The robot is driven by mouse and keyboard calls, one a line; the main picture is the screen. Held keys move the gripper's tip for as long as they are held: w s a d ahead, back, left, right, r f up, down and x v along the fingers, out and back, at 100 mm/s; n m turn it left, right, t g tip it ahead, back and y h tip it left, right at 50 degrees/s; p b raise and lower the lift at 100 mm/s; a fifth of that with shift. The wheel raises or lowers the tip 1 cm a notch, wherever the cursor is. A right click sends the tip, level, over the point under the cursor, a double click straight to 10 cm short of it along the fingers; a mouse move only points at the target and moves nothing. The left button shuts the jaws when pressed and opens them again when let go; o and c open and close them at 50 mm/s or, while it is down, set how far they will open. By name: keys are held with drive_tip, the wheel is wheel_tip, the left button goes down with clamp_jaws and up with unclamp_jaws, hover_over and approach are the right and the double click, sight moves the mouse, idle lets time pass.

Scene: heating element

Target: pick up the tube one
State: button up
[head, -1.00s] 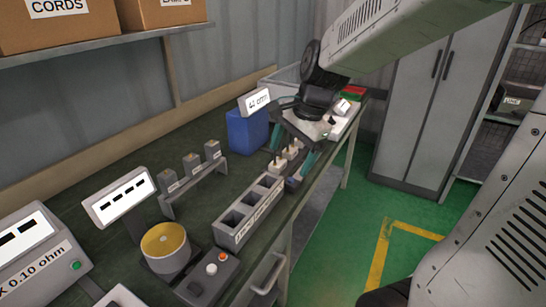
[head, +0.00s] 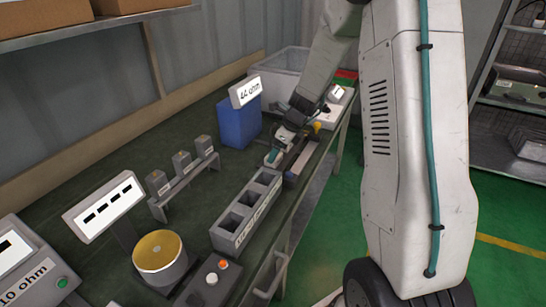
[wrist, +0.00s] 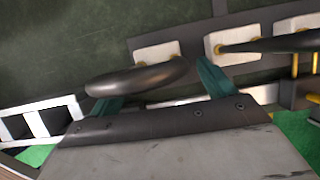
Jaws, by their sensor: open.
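In the wrist view, a dark rounded tube (wrist: 140,78) lies across the space in front of my gripper (wrist: 158,82). The teal fingers are apart, one near each end of the tube. The tube overlaps the left finger in the picture; I cannot tell whether either finger touches it. A second dark tube (wrist: 275,44) lies at the right, above white blocks with yellowish pins. No readable label shows which tube is tube one. In the head view, my gripper (head: 286,146) is low at the bench's right edge, and the tubes are mostly hidden.
A grey slotted block (head: 244,211) stands nearer along the bench edge. A blue bin (head: 238,124) with an ohm display is left of my gripper.

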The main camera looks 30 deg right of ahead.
drive_tip(key=shift+x, duration=1.5)
drive_tip(key=c, duration=1.2)
drive_tip(key=shift+o, duration=0.2)
